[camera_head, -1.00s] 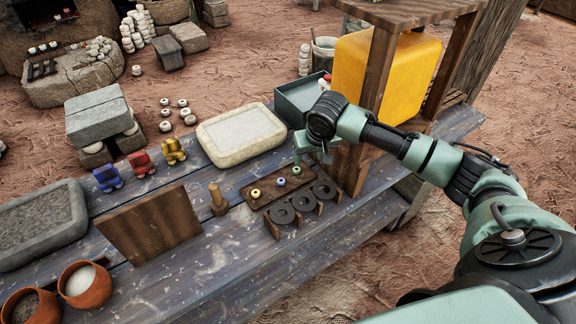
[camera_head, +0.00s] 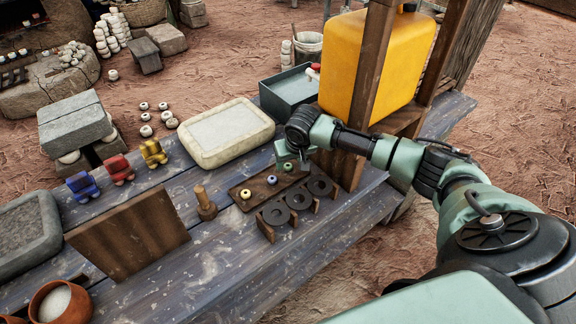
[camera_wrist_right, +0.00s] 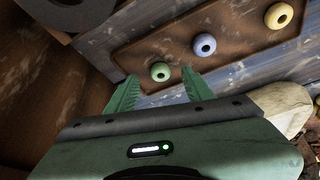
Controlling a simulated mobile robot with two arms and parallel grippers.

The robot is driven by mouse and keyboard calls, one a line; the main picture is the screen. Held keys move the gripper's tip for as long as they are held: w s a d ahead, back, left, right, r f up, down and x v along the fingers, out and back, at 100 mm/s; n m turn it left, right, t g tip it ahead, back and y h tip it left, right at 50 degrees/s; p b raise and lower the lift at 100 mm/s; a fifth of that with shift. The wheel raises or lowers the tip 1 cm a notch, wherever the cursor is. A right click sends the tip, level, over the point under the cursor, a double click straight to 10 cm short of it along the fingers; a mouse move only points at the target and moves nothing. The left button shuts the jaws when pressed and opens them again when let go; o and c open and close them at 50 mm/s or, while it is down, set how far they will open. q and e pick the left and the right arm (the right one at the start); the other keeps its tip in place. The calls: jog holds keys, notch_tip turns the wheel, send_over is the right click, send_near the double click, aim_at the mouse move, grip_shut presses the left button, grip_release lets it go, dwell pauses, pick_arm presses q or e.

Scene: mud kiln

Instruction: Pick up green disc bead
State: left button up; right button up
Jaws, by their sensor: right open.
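The green disc bead (camera_head: 288,166) lies at the right end of a small brown wooden tray (camera_head: 259,199). In the right wrist view the green bead (camera_wrist_right: 160,71) sits just ahead of and between the spread green fingers of my right gripper (camera_wrist_right: 158,90), near their tips. My right gripper (camera_head: 297,162) is open and empty, low over the right end of the tray. A blue bead (camera_head: 272,180) and a yellow bead (camera_head: 246,194) lie in a row to the left. My left gripper is not in view.
Dark rings on a wooden rack (camera_head: 299,199) stand in front of the tray. A wooden shelf post (camera_head: 350,170) rises close on the right. A wooden peg (camera_head: 205,205) and an upright board (camera_head: 128,237) stand to the left. A pale basin (camera_head: 226,134) lies behind.

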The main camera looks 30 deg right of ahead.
aim_at(288, 167)
jog(key=shift+x, duration=1.15)
grip_shut()
jog(key=shift+r, duration=0.1)
